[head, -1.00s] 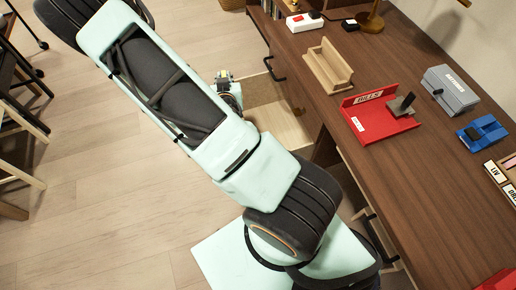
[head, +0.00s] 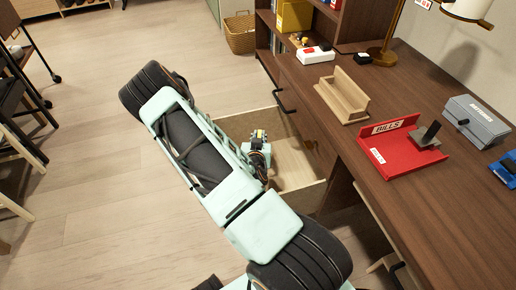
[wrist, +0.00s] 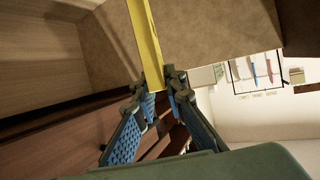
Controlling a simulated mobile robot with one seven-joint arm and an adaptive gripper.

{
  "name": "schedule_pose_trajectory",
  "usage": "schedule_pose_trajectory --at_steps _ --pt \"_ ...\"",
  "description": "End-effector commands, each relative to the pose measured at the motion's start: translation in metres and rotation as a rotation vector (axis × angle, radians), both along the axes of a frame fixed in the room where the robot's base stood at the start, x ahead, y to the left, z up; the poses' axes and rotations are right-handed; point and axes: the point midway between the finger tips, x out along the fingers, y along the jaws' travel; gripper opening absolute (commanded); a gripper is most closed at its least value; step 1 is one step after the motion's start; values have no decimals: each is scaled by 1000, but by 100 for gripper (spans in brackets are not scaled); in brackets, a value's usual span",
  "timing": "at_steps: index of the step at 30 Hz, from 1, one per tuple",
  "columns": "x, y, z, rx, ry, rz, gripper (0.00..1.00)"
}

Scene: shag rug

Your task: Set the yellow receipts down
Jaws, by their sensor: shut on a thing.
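The yellow receipts (wrist: 147,45) show in the wrist view as a narrow yellow strip running up from between my fingertips. My gripper (wrist: 160,88) is shut on their lower end. In the head view my gripper (head: 259,138) is small and partly hidden by my wrist. It is over or inside the open wooden drawer (head: 298,165) beside the desk; its exact height is unclear. I cannot tell whether the receipts touch the drawer.
The desk (head: 440,205) holds a red BILLS tray (head: 380,160), a wooden holder (head: 340,98), a grey box (head: 478,122) and a lamp (head: 390,40). A wicker basket (head: 240,38) stands on the floor behind. Chairs are at the left. The floor between is clear.

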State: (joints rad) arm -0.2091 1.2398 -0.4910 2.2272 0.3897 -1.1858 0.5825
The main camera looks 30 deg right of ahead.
Motion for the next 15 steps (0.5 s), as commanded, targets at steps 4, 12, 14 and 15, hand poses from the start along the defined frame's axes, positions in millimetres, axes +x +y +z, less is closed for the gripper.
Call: schedule_pose_trajectory --at_steps 4,12,14,15 --pt "20 -9 -34 -1 1 2 0" --pt "35 -16 -51 0 1 0 0" --pt "38 -18 -55 0 1 0 0" --pt "41 -19 -59 0 1 0 0"
